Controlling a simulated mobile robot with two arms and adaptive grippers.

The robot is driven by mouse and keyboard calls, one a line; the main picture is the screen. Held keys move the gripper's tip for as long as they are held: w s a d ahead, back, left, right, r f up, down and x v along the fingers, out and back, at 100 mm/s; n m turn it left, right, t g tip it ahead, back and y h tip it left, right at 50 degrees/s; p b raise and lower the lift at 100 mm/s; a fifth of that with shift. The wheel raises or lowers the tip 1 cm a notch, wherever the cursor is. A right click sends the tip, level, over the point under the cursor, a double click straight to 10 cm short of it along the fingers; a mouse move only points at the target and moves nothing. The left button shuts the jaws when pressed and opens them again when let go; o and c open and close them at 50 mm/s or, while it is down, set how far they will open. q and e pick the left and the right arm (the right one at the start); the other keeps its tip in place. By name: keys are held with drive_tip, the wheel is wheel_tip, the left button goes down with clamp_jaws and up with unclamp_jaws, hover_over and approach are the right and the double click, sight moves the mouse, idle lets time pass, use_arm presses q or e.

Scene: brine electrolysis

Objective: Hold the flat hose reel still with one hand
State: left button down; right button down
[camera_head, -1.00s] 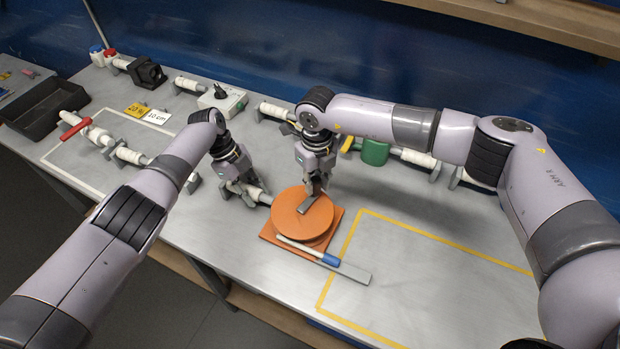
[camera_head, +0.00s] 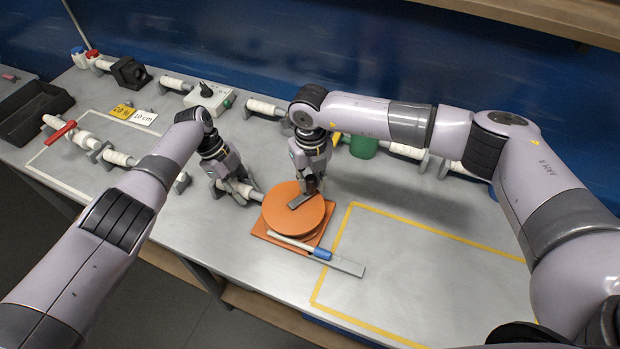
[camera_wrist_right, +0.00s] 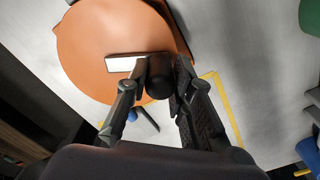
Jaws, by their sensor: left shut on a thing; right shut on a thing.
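The flat orange hose reel (camera_head: 285,218) lies on a square orange base (camera_head: 268,236) on the bench; its disc fills the upper left of the right wrist view (camera_wrist_right: 85,48). A short grey crank bar (camera_head: 300,201) lies across its top. My right gripper (camera_head: 311,188) is shut on the crank's dark upright knob (camera_wrist_right: 159,76), above the disc's far right part. My left gripper (camera_head: 238,194) is shut on a white wrapped tube (camera_head: 247,190) just left of the reel. Its fingers partly hide the tube, and I cannot tell whether it touches the reel.
A blue-and-white pen-like stick (camera_head: 322,254) and a grey strip (camera_head: 347,266) lie at the reel's front right. A yellow-outlined area (camera_head: 420,229) to the right is empty. Several white tubes on holders, a green object (camera_head: 363,147) and a black tray (camera_head: 35,115) stand behind and left.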

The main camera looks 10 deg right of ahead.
use_arm(q)
drive_tip(key=shift+a+f, duration=0.1)
use_arm(e)
drive_tip(key=c, duration=1.4)
unclamp_jaws()
wheel_tip(320, 180, up, 12)
use_arm(q)
drive_tip(key=c, duration=1.2)
unclamp_jaws()
